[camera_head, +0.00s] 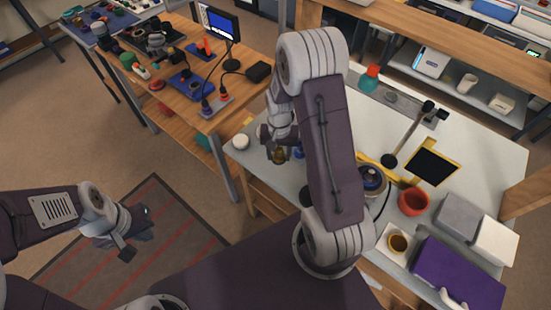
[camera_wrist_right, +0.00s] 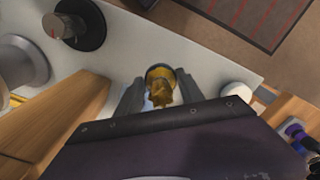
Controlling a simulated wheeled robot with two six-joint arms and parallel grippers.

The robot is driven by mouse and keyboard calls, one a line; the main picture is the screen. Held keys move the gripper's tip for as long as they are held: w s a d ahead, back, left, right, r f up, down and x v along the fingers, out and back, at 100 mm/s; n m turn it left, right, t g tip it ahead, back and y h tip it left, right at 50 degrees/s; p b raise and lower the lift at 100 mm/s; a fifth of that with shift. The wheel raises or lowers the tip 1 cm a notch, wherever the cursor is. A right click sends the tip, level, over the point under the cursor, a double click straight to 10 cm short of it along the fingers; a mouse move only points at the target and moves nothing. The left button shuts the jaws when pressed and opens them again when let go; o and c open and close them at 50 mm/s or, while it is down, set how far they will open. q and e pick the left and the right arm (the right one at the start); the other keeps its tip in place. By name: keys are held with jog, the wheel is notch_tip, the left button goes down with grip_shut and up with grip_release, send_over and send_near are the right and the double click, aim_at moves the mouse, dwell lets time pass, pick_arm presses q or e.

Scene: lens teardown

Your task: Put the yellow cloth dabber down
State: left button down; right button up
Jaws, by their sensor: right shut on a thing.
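The yellow cloth dabber (camera_head: 279,157) is between the fingers of my right gripper (camera_head: 277,148), over the left end of the pale worktop (camera_head: 258,182). In the right wrist view the dabber (camera_wrist_right: 160,87) sits between the two dark fingers of the right gripper (camera_wrist_right: 160,92), which is shut on it. Whether the dabber touches the worktop cannot be told. My left gripper (camera_head: 137,236) is empty, with its fingers apart, above the striped rug at the lower left.
A white round item (camera_head: 240,142) stands close left of the dabber, near the worktop edge. A blue item (camera_head: 299,152) is just right of it. A red bowl (camera_head: 413,201), purple box (camera_head: 458,272) and stand (camera_head: 389,160) lie further right. My right arm hides part of the worktop.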

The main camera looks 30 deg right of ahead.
aim_at(276, 159)
jog(key=shift+w+a+f, duration=0.1)
jog(key=shift+w+f, duration=0.15)
jog(key=shift+w, duration=0.2)
jog(key=shift+w+a+f, duration=0.1)
jog(key=shift+w+f, duration=0.15)
jog(key=shift+w, duration=0.2)
notch_tip(276, 159, down, 4)
jog(key=shift+r, duration=0.1)
jog(key=shift+f, duration=0.35)
jog(key=o, duration=1.5)
jog(key=shift+c, duration=0.2)
